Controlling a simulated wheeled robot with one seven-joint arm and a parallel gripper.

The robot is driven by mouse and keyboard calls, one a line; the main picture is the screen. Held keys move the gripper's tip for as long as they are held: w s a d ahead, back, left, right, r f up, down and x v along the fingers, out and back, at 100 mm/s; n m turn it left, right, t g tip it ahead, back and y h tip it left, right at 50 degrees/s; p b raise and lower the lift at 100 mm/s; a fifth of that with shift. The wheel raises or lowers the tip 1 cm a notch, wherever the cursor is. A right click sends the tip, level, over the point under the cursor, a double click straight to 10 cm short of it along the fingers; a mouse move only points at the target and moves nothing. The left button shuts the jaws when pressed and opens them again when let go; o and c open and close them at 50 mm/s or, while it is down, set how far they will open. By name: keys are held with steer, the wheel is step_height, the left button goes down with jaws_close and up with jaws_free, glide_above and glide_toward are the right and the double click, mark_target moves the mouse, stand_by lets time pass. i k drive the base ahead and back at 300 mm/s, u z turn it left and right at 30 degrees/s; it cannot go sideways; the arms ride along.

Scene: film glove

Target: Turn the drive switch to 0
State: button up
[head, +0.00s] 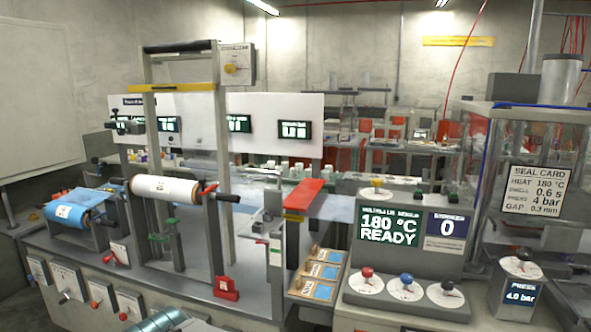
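No label that I can read says which control is the drive switch. A box with a yellow knob (231,68) is fixed high on the upright frame; its label is too small to read. The console on the right has a red knob (366,272), a blue knob (406,279) and a black knob (447,286) on white dials.
A display (390,228) reads 180 °C READY, and a panel beside it (446,228) shows 0. A clear cabinet with a seal card (537,192) stands at right.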

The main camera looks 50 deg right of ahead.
mark_target(377, 183)
steer(key=z, duration=0.5)
steer(key=i, duration=0.95)
steer(key=z, duration=1.55)
steer(key=i, duration=0.65)
steer(key=z, duration=0.6)
